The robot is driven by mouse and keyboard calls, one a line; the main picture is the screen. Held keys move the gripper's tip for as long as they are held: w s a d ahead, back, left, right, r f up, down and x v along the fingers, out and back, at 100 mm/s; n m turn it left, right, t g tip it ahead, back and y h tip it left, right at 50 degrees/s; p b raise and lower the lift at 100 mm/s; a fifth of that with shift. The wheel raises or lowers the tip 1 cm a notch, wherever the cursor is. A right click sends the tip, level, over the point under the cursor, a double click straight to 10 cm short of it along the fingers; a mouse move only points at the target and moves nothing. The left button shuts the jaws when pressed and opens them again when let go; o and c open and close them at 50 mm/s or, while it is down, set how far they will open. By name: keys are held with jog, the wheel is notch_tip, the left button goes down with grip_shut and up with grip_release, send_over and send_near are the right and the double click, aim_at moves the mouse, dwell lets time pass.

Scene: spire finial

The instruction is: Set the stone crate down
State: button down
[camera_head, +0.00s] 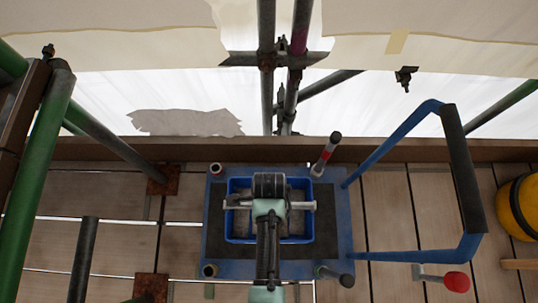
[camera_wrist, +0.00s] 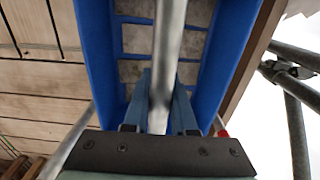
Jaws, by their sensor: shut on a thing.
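The stone crate (camera_head: 240,239) is a blue open box holding several grey stone blocks, with a metal bar handle (camera_head: 302,205) across its top. In the wrist view its blue wall (camera_wrist: 100,60) and bar (camera_wrist: 168,45) fill the middle. My gripper (camera_wrist: 160,110) has a finger on each side of the bar and is shut on it. In the head view my gripper (camera_head: 268,205) and arm cover the crate's middle. The crate is over the dark mat (camera_head: 322,245) of a blue trolley (camera_head: 338,235); whether it touches the mat cannot be told.
The trolley has corner posts and a raised blue push handle with a black grip (camera_head: 462,165) on the right. A red-knobbed lever (camera_head: 456,281) and a yellow object (camera_head: 522,205) stand farther right. Green scaffold tubes (camera_head: 40,150) rise at the left above plank flooring (camera_head: 400,210).

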jog(key=shift+f+b, duration=6.95)
jog(key=shift+b, duration=0.45)
jog(key=shift+f, duration=0.6)
jog(key=c, duration=0.8)
grip_release()
jog(key=shift+o, duration=0.7)
jog(key=shift+s, duration=0.1)
